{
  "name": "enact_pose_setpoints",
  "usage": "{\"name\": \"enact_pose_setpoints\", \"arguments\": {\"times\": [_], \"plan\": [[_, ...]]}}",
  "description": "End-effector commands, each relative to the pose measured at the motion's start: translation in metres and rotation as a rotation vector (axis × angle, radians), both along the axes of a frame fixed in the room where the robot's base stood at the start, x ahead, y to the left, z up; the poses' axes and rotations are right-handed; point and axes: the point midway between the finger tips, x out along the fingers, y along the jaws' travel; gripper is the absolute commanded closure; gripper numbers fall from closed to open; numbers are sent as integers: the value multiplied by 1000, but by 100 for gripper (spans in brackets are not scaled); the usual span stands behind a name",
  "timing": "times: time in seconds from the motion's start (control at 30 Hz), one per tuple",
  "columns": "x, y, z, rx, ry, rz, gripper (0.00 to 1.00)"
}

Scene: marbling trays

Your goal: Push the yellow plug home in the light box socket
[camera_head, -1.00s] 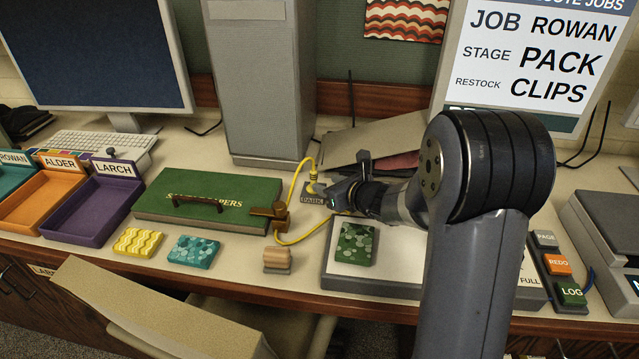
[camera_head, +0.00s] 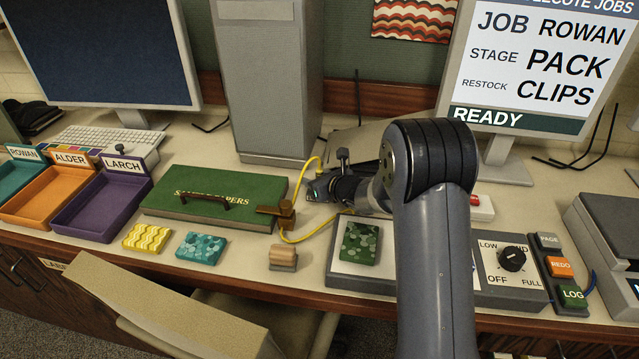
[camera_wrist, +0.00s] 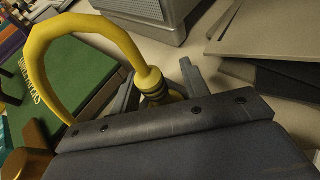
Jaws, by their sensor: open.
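The yellow plug (camera_wrist: 152,84) stands upright at the end of a looping yellow cable (camera_wrist: 45,50). My gripper (camera_wrist: 162,88) is open, with one finger on each side of the plug; contact cannot be told. The plug's lower end is hidden. The light box (camera_head: 336,276), with a white panel and a dial, lies to the front right. I cannot make out its socket; my arm covers part of the box.
A brass-coloured cable post (camera_head: 284,212) and the green case (camera_head: 240,188) are left of my gripper. Grey folders (camera_head: 375,138) lie behind it. A green patterned tile (camera_head: 359,243) lies on the light box. A white block with a red switch (camera_head: 482,207) is right of my arm.

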Motion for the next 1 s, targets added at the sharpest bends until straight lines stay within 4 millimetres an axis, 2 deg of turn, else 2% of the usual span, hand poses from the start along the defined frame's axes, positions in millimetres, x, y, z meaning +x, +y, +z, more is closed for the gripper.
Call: {"name": "enact_pose_setpoints", "arguments": {"times": [0.17, 0.7, 1.0], "plan": [[0, 0, 0, 0, 0, 0, 57], [0, 0, 0, 0, 0, 0, 100], [0, 0, 3, 1, -1, 0, 100]]}}
